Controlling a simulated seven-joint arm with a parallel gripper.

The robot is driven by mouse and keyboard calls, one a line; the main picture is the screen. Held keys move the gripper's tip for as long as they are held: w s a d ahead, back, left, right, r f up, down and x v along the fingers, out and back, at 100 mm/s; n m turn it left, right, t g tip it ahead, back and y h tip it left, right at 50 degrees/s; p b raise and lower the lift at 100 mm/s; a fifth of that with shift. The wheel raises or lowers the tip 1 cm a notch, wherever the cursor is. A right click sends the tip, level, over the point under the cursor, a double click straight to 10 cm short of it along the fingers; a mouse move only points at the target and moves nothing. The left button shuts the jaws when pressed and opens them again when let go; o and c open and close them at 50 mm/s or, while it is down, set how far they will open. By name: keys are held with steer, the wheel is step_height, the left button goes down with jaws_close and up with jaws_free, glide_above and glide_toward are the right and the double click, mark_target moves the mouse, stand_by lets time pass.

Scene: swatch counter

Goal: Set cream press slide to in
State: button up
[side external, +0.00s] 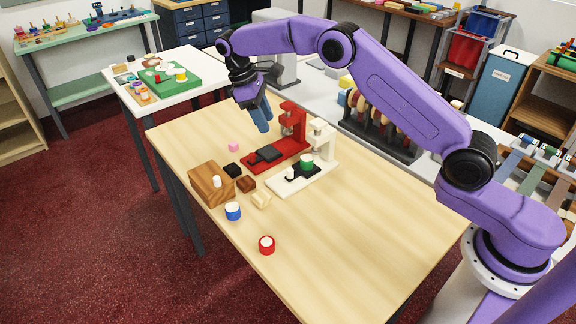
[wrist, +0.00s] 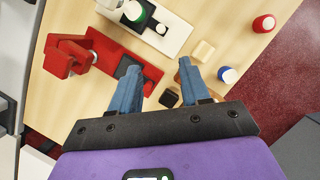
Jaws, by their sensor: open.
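The cream press (side external: 322,152) stands on the table, right of the red press (side external: 287,128). Its dark slide (side external: 301,171) lies on the base in front of the upright, with a white knob (side external: 290,173) at its front end and a green cylinder with a white top (side external: 307,162) on it. The wrist view shows the cream base (wrist: 172,42), the green cylinder (wrist: 132,11) and the knob (wrist: 161,28) at the top. My gripper (side external: 262,122) is open and empty, raised behind and left of the cream press near the red one. Its blue fingers (wrist: 157,75) are spread apart.
The red press is closest to my gripper. The table's front right is clear.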

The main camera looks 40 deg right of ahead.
glide_toward(290, 170)
steer(key=shift+n, duration=0.3)
steer(key=x, duration=0.8)
steer(key=shift+f, duration=0.4)
steer(key=shift+d, duration=0.1)
jaws_close()
